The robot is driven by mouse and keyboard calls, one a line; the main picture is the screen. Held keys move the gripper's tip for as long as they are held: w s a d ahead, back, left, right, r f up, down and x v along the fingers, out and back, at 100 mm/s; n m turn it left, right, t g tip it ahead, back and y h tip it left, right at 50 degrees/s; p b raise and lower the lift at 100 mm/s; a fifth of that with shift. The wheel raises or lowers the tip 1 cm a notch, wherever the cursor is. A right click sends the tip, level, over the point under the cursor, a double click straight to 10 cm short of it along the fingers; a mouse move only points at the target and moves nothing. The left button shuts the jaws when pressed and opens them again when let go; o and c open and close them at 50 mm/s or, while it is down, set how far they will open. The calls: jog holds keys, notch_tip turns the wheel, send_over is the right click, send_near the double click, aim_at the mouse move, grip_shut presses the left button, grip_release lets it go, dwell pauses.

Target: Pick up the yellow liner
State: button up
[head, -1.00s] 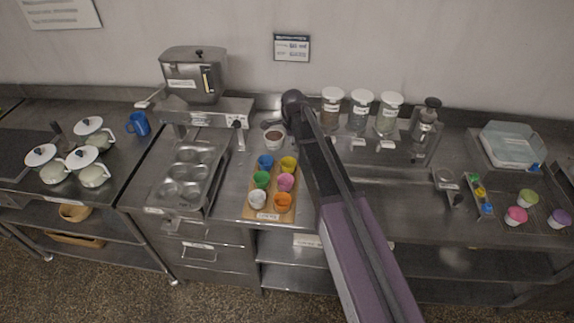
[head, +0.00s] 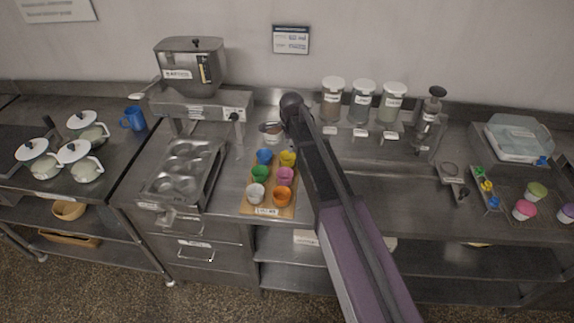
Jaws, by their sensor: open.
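The yellow liner (head: 288,158) is a small cup at the back right of a wooden board (head: 268,211). It stands upright with other coloured liners: blue (head: 264,156) to its left, pink (head: 285,175) in front, then green (head: 260,173), white (head: 256,192) and orange (head: 282,196). My arm crosses the view just right of the board, its dark rounded joint above and behind the liners. My gripper does not show; the arm hides whatever lies beneath it.
A metal muffin tray (head: 184,172) lies left of the board under a hopper machine (head: 190,68). A small metal bowl (head: 271,133) stands behind the liners. Lidded jars (head: 362,100) line the back. Several teapots (head: 82,163) stand far left. Filled cups (head: 524,209) stand far right.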

aim_at(289, 159)
jog(key=shift+w+f+b, duration=0.15)
jog(key=shift+f+b, duration=0.5)
jog(key=shift+f, duration=0.15)
jog(key=shift+w+f+b, duration=0.1)
jog(key=shift+f+b, duration=0.5)
jog(key=shift+f, duration=0.15)
jog(key=shift+w+a+f+b, duration=0.1)
jog(key=shift+f+b, duration=2.5)
grip_shut()
